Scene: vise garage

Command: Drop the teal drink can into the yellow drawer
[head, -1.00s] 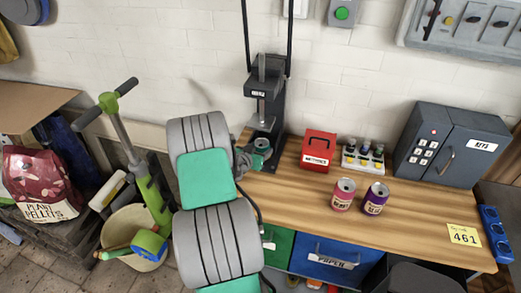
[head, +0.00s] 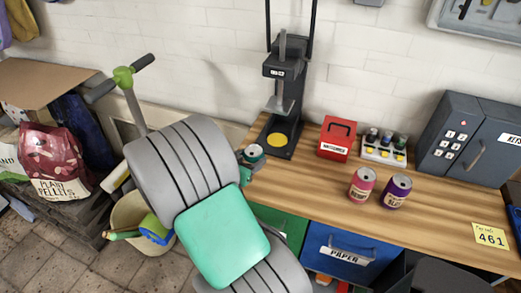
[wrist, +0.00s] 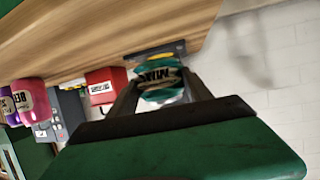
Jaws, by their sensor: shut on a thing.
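The teal drink can (head: 253,151) is in my gripper (head: 249,163), just left of the black press and near the bench's left edge. In the wrist view, the can (wrist: 160,76) with white lettering sits between the two dark fingers of my gripper (wrist: 162,88), which are shut on it. My grey and teal arm hides much of the bench's left front. No yellow drawer shows in either view; a green drawer (head: 291,224) and a blue drawer marked PAPER (head: 340,240) show under the bench top.
The black press (head: 268,137) has a bare yellow disc on its base. A bucket (head: 130,215) is at left.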

